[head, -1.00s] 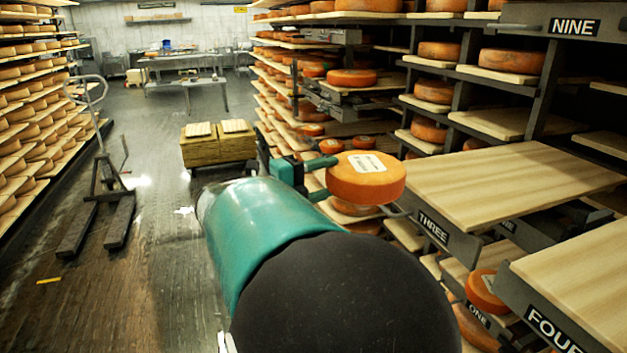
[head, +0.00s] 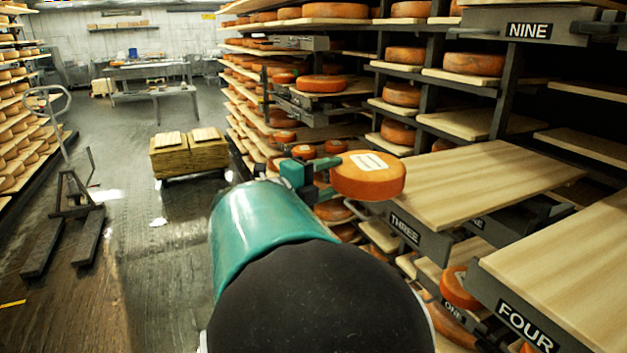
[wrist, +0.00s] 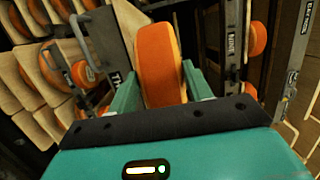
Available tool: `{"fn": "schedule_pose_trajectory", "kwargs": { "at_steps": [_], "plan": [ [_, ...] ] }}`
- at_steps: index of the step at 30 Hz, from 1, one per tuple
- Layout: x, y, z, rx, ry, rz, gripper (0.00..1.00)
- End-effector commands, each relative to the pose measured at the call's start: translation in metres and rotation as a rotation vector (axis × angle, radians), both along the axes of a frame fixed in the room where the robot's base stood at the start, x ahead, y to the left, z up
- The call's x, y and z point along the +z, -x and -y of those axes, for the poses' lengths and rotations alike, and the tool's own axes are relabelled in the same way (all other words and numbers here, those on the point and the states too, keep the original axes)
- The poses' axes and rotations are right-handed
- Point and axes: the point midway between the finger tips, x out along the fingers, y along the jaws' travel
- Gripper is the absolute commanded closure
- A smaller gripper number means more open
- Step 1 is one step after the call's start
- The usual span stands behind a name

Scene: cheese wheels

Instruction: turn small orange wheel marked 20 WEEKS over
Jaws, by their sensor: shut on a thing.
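The orange cheese wheel (head: 368,182) is held in the air left of the wooden board over the THREE label. A white label lies on its upward face, but its print is too small to read. In the head view the wheel lies roughly flat. My gripper (head: 318,177) is at the wheel's left side, partly hidden by my arm. In the wrist view the same wheel (wrist: 158,65) stands between the two green fingers of my gripper (wrist: 158,92), which are shut on it. The wheel's underside is hidden.
The bare board on shelf THREE (head: 480,185) is just right of the wheel. Another bare board, FOUR (head: 570,262), is nearer. A shelf labelled NINE (head: 530,30) is above right. A wooden stack (head: 188,155) stands on the floor at left, with open aisle around it.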

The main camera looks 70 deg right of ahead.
Motion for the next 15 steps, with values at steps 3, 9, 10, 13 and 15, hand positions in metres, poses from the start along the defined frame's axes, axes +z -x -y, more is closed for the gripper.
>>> {"fn": "schedule_pose_trajectory", "kwargs": {
  "at_steps": [3,9,10,13,15],
  "plan": [
    [0.002,0.007,0.007,-0.002,0.004,0.0,1.0],
    [0.002,0.017,0.019,-0.002,0.005,-0.001,1.0],
    [0.002,0.018,0.02,-0.002,0.005,-0.001,1.0],
    [0.002,0.023,0.026,-0.002,0.004,0.0,1.0],
    [0.002,0.027,0.03,-0.003,0.004,0.0,1.0]
  ]
}}
